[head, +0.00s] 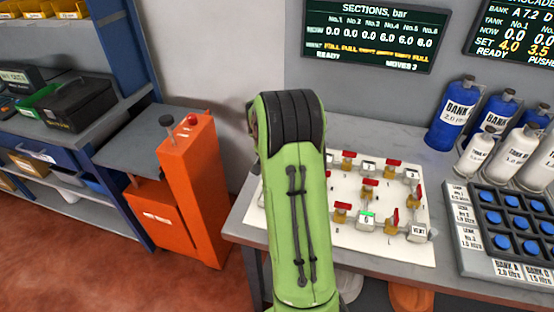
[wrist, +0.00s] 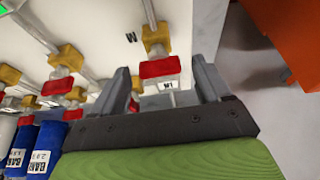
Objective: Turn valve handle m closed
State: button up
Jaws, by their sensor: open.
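In the wrist view, a valve with a red handle (wrist: 159,67) and a yellow body (wrist: 155,38) stands on the white board, with a letter that looks like M printed beside it. This looks like valve m. My gripper (wrist: 160,78) is open, with one finger to each side of the red handle and a visible gap on both sides. Whether the fingertips are down level with the handle I cannot tell. In the head view my green arm covers the gripper and this part of the white board (head: 340,235).
Other red-handled valves (head: 367,168) stand close by on the board. Blue bottles (head: 455,114) and a button panel (head: 482,262) are at the right. An orange cabinet (head: 190,190) stands left of the bench.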

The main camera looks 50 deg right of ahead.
jog(key=p+v, duration=0.2)
jog(key=v, duration=1.3)
jog(key=shift+r, duration=0.25)
jog(key=shift+a, duration=0.15)
jog(key=s+a+r+n+t, duration=0.25)
jog(key=a+r+n, duration=0.2)
jog(key=a, duration=0.55)
jog(key=s+a+f+n+t+y, duration=0.1)
jog(key=s+a+n+y, duration=0.3)
jog(key=s+a+n, duration=0.4)
jog(key=s+a, duration=0.7)
jog(key=a, duration=0.2)
jog(key=shift+s, duration=0.25)
jog(key=shift+f, duration=0.1)
